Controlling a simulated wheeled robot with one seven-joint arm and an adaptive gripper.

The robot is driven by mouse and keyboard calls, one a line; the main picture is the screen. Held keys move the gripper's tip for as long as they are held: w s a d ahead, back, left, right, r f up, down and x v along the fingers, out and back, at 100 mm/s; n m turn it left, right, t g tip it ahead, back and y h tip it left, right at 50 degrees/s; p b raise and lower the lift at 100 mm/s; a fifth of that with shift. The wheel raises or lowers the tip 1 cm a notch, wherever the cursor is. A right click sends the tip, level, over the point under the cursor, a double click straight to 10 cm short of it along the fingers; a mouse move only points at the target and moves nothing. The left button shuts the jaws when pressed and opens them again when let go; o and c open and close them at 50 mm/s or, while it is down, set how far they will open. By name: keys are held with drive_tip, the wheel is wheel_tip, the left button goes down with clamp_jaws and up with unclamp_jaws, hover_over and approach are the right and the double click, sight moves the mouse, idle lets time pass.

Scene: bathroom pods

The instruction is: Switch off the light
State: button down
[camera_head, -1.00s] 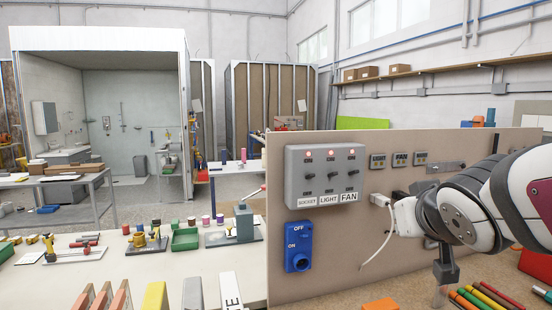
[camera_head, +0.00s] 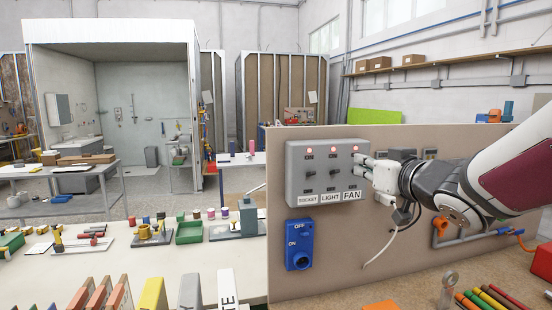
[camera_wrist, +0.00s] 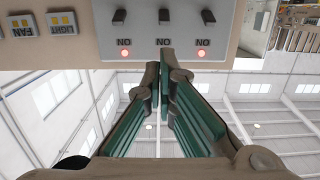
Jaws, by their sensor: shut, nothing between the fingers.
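A grey switch box (camera_head: 292,180) is on the upright beige board. It has three black toggles above the labels SOCKET, LIGHT and FAN. The middle one is the light switch (camera_head: 333,172), also seen upside down in the wrist view (camera_wrist: 165,16). All three red lamps look lit in the head view; in the wrist view my fingertips hide the middle one. My gripper (camera_head: 358,161) is shut and empty, by the box's upper right in the head view. In the wrist view its tips (camera_wrist: 167,62) line up with the light switch, on its ON-marked side. I cannot tell whether they touch the box.
A blue OFF/ON rotary switch (camera_head: 299,245) is below the box. A white cable (camera_head: 380,248) hangs from the board under my gripper. Small LIGHT and FAN plates (camera_wrist: 62,23) are beside the box. Coloured sticks (camera_head: 487,299) lie on the bench at lower right.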

sight(335, 158)
drive_tip(key=shift+w, duration=0.1)
drive_tip(key=b+x, duration=0.2)
drive_tip(key=x, duration=0.7)
drive_tip(key=shift+w+a+b, duration=0.1)
drive_tip(key=shift+w+b, duration=0.2)
drive_tip(key=shift+w, duration=0.1)
drive_tip(key=shift+f+b, duration=0.15)
drive_tip(key=shift+b, duration=0.45)
